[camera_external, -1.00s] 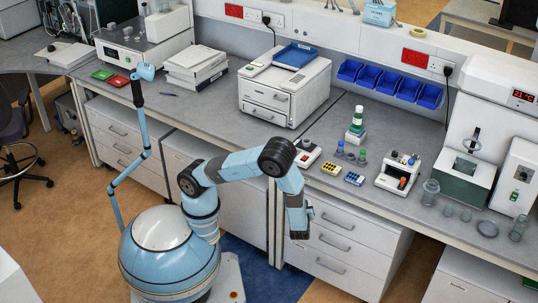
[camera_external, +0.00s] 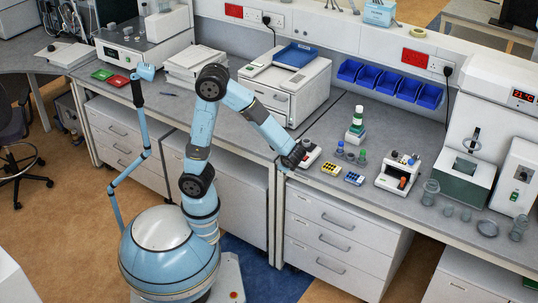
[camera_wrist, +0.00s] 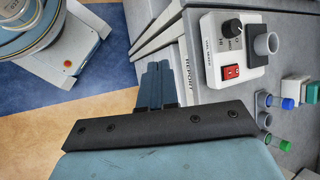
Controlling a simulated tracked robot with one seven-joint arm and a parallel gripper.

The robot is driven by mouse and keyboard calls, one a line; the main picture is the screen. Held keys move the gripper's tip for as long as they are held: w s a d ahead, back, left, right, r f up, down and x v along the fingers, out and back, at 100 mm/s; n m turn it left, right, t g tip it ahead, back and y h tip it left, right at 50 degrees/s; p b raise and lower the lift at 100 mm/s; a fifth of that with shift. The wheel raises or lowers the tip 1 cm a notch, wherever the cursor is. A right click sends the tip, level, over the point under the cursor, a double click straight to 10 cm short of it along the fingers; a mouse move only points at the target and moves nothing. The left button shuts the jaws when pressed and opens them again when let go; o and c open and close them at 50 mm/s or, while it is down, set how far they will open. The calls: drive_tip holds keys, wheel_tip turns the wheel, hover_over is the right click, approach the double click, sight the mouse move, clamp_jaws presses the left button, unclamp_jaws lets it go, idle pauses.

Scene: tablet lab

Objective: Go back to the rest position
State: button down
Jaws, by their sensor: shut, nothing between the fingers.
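My gripper (camera_external: 294,156) is at the front edge of the bench in the external view, just left of the small white vortex mixer (camera_external: 309,154). In the wrist view my gripper (camera_wrist: 155,64) shows its two dark fingers together, with nothing between them. They point toward the bench's front edge and drawer fronts. The mixer (camera_wrist: 232,50), with its black knob, red switch and grey cup, is to the right of the fingers and apart from them. My arm is bent, its elbow raised high above my round blue base.
Yellow (camera_external: 331,168) and blue (camera_external: 354,178) racks lie right of the mixer. Small capped vials (camera_wrist: 275,100) stand beyond it. A white drawer instrument (camera_external: 290,85) stands behind my forearm. The floor (camera_external: 50,230) at left is largely free.

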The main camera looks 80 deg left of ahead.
drive_tip(key=s+r+n+t+h, duration=0.6)
drive_tip(key=s+r+n+h, duration=0.1)
drive_tip(key=s+r, duration=0.8)
drive_tip(key=shift+s+r+n+h, duration=0.3)
drive_tip(key=shift+r+h, duration=0.1)
drive_tip(key=shift+r, duration=0.6)
